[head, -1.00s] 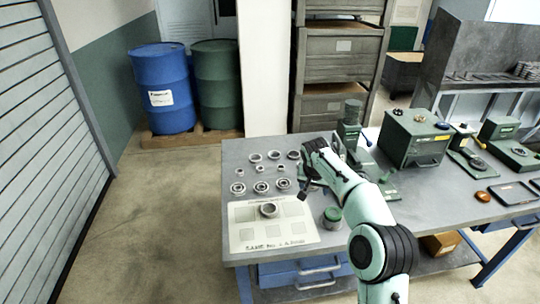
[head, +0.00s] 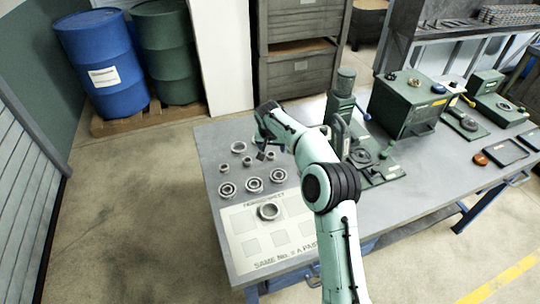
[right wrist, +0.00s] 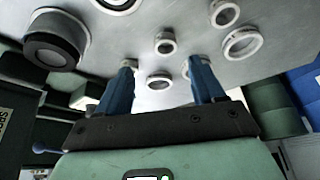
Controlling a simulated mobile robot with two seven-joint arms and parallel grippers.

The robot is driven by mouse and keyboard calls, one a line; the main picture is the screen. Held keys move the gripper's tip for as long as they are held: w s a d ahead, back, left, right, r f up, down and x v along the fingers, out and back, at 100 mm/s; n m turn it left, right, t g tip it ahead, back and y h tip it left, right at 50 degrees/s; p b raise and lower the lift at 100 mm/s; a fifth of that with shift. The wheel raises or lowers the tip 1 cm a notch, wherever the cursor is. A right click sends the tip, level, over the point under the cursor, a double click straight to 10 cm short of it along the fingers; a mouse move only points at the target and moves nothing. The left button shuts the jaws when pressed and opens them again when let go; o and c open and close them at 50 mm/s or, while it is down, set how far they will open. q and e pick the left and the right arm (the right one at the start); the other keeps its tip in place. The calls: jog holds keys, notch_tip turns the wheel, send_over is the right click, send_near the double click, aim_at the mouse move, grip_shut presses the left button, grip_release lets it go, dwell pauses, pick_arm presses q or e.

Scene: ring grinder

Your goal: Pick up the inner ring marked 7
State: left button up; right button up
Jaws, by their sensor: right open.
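Several metal rings lie on the table's left end: small rings (head: 224,168), a wider ring (head: 238,147) behind them, and a row of ring assemblies (head: 253,184) in front. I cannot read a 7 on any of them. My right gripper (head: 265,150) is open and empty above the back of this group, hiding some rings in the head view. In the right wrist view its two blue fingers (right wrist: 162,66) are apart. A small ring (right wrist: 165,42) lies just beyond the fingertips, and another ring (right wrist: 160,80) shows between the fingers. Both are on the table. My left gripper is out of view.
A printed sheet (head: 246,243) with a thick ring (head: 268,211) on it lies at the table's front left. A green press-like stand (head: 341,95), a green box machine (head: 405,103) and small trays (head: 502,152) stand to the right. Drums (head: 100,62) stand behind on the floor.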

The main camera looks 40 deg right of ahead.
aim_at(270, 153)
jog(key=x, duration=0.2)
jog(key=shift+w+f, duration=0.3)
jog(key=shift+w, duration=0.05)
jog(key=p+x, duration=0.1)
jog(key=x, duration=0.4)
jog(key=shift+w+a, duration=0.1)
jog(key=shift+w, duration=0.1)
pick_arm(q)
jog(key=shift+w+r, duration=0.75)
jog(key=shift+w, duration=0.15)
pick_arm(e)
jog(key=shift+s, duration=0.1)
jog(key=shift+r, duration=0.1)
jog(key=shift+c, duration=0.3)
jog(key=c, duration=1.1)
